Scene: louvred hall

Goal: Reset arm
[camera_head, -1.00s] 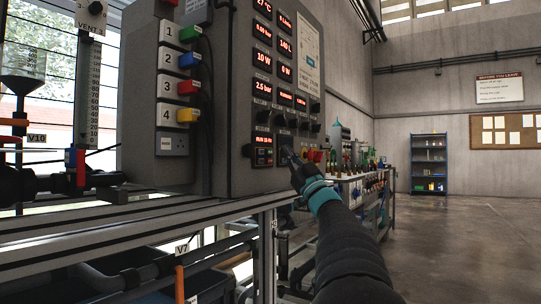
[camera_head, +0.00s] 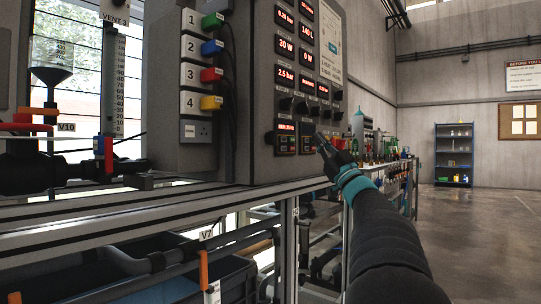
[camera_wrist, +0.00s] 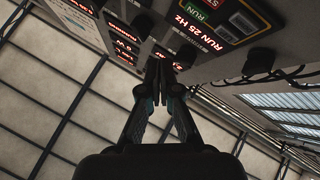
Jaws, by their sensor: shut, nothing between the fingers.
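My gripper (camera_head: 322,143) is shut and empty, at the lower right of a grey control panel (camera_head: 262,95). My dark arm with a teal band reaches up to it from the bottom right. In the wrist view the two fingers (camera_wrist: 163,68) are together, pointing at the panel face (camera_wrist: 215,62). Beside them are a display reading RUN 25 Hz (camera_wrist: 190,36), a green RUN button (camera_wrist: 201,14) and dark knobs (camera_wrist: 260,60). I cannot tell whether the fingertips touch the panel.
A numbered switch column (camera_head: 196,75) with coloured plugs is left of the panel. A metal frame rail (camera_head: 130,208) runs below. A crowded bench (camera_head: 400,170) stands behind my arm. A shelf (camera_head: 454,155) stands at the back. The floor (camera_head: 480,235) at right is open.

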